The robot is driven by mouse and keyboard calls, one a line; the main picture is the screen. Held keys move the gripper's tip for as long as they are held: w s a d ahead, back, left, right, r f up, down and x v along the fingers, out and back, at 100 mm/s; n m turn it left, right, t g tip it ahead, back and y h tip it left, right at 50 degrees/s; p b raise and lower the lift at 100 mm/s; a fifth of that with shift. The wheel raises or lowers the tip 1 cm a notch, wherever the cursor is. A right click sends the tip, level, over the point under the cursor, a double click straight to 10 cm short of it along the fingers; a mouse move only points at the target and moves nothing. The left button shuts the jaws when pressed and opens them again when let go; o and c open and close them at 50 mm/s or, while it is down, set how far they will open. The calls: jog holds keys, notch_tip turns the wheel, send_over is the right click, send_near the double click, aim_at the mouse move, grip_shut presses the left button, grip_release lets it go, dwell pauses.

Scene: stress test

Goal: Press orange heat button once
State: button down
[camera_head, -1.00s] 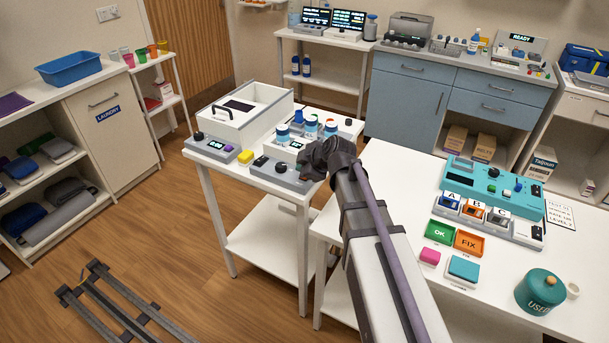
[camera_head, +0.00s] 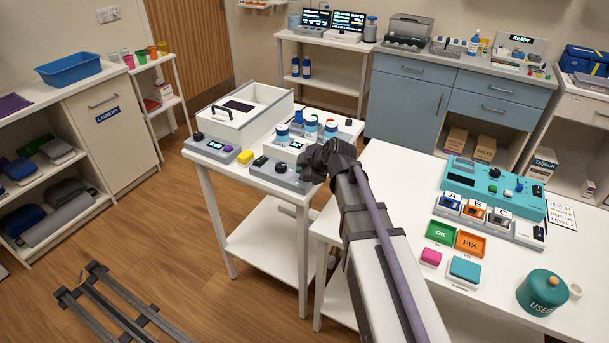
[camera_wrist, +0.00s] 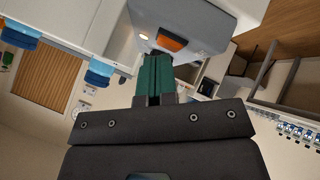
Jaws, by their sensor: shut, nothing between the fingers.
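The orange button (camera_wrist: 172,42) is set in a grey panel in the wrist view. My gripper (camera_wrist: 155,60) has its dark green fingers shut together, with the tips at the panel just beside the orange button; I cannot tell whether they touch it. In the head view the grey device (camera_head: 262,164) stands at the front of the middle white table, with my gripper's wrist (camera_head: 326,158) over its right end. The fingertips and the orange button are hidden there.
Blue-and-white bottles (camera_head: 311,127) stand right behind the device. A teal machine (camera_head: 494,186) and trays sit on the right table.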

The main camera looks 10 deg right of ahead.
jog(key=shift+r+p, duration=0.85)
jog(key=shift+r, duration=0.05)
notch_tip(320, 180, up, 5)
jog(key=p, duration=0.5)
dwell(0.4)
jog(key=shift+f+m, duration=0.1)
jog(key=shift+m, duration=0.4)
jog(key=s+f+m+g+h, duration=0.2)
jog(key=s+m+g, duration=0.2)
jog(key=s+m, duration=0.3)
jog(key=s+f+m+g+h, duration=0.2)
jog(key=s+m, duration=0.4)
jog(key=s, duration=0.9)
jog(key=shift+f+m+g, duration=0.4)
jog(key=shift+f+g, duration=0.15)
jog(key=shift+g, duration=0.45)
